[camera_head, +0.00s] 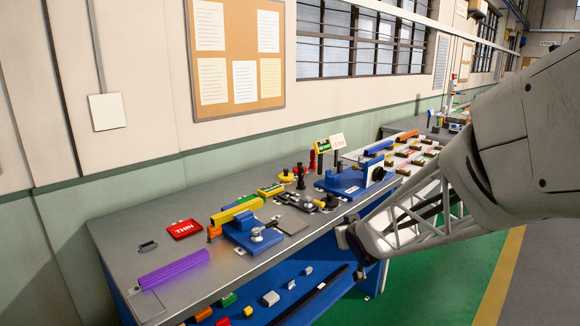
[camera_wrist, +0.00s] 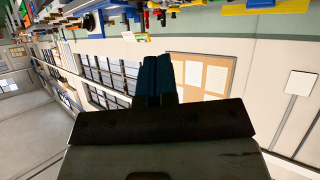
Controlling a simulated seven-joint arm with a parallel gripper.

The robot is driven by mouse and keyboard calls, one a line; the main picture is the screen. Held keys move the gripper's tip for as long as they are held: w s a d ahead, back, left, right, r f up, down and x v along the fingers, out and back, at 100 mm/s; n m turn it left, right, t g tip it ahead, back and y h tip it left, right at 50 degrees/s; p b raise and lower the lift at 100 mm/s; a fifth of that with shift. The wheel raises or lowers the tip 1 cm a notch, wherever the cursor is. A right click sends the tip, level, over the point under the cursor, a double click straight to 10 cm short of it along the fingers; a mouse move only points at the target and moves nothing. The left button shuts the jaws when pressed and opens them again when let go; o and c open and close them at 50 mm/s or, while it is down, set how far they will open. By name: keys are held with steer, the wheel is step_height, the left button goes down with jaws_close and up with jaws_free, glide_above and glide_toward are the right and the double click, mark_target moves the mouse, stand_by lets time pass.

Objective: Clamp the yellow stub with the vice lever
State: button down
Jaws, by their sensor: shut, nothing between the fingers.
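A yellow stub (camera_head: 237,210) lies in a blue vice (camera_head: 243,236) on the grey bench, with an orange piece at its left end. A small grey part with a round top (camera_head: 257,236) is at the vice's front right; I cannot tell whether it is the lever. In the wrist view, my gripper (camera_wrist: 158,62) has its dark fingers together and empty. It points at the wall, and a yellow bar (camera_wrist: 262,4) shows at the top edge.
A purple bar (camera_head: 174,268) lies at the bench's left, near a red "THIN" tray (camera_head: 184,229). A second blue vice (camera_head: 345,181) stands further right along the bench. Several small blocks lie on the blue lower shelf. The bench between purple bar and yellow stub is mostly clear.

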steer(key=s+d+r+m+g+h, duration=0.1)
steer(key=s+g, duration=0.3)
steer(key=s, duration=1.4)
steer(key=s+d+r+m+g, duration=0.2)
steer(key=s+g, duration=0.3)
steer(key=s, duration=1.3)
steer(key=shift+s+r+h, duration=0.35)
steer(key=shift+r+h, duration=0.05)
steer(key=shift+r, duration=0.25)
steer(key=shift+d, duration=0.1)
